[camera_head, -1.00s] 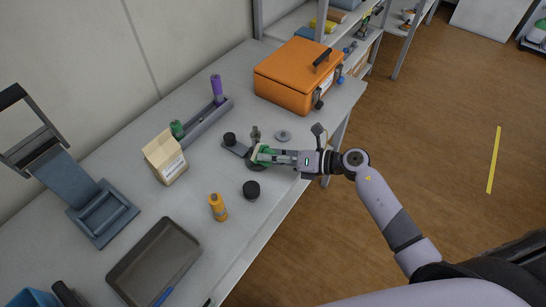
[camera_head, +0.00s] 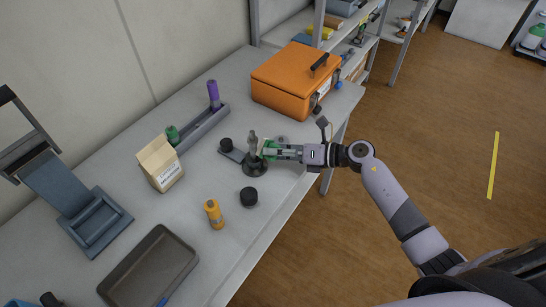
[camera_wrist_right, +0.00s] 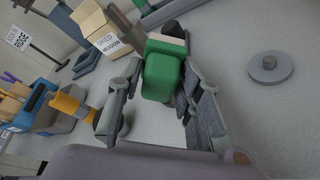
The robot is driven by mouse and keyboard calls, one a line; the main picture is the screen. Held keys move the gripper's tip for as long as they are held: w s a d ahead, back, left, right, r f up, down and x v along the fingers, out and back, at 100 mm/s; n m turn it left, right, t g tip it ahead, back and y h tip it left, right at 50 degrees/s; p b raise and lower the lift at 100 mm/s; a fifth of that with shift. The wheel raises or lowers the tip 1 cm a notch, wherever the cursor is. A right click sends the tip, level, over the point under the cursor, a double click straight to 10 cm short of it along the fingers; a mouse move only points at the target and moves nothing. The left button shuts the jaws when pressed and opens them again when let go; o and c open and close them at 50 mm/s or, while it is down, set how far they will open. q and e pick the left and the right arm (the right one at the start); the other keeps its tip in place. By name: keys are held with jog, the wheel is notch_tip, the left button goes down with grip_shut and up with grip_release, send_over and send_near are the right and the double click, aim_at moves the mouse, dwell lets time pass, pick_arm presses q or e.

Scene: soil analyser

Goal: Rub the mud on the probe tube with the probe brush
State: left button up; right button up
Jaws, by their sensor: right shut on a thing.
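My right gripper (camera_head: 275,151) is shut on a green brush, seen in the right wrist view as a green block (camera_wrist_right: 163,76) with a pale edge between the fingers. In the head view the brush (camera_head: 268,148) is small, just right of a grey upright tube (camera_head: 253,143), which I take to be the probe tube. The tube stands on a dark round base (camera_head: 254,168). The brush looks very close to the tube; I cannot tell if they touch. Mud on the tube is too small to make out. My left gripper is not in view.
A black round cap (camera_head: 249,197), an orange bottle (camera_head: 214,214) and a carton (camera_head: 160,164) stand near the tube. A grey disc (camera_wrist_right: 270,68) lies on the table. An orange case (camera_head: 295,80) is at the back. A grey tray (camera_head: 150,268) lies at the front.

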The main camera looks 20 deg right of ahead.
jog(key=shift+s+a+r+p, duration=0.2)
jog(key=shift+s+a+p, duration=0.55)
jog(key=shift+a, duration=0.25)
jog(key=shift+s+a+p, duration=0.4)
jog(key=shift+a, duration=0.35)
jog(key=shift+s, duration=0.1)
jog(key=shift+w+d+f+b, duration=0.15)
jog(key=shift+w+d+b, duration=0.2)
jog(key=shift+d+b, duration=0.05)
jog(key=shift+w+d+b, duration=0.45)
jog(key=shift+w+d, duration=0.1)
jog(key=shift+d, duration=0.05)
jog(key=shift+w+d+b, duration=0.4)
jog(key=shift+w+d, duration=0.1)
jog(key=shift+d, duration=0.15)
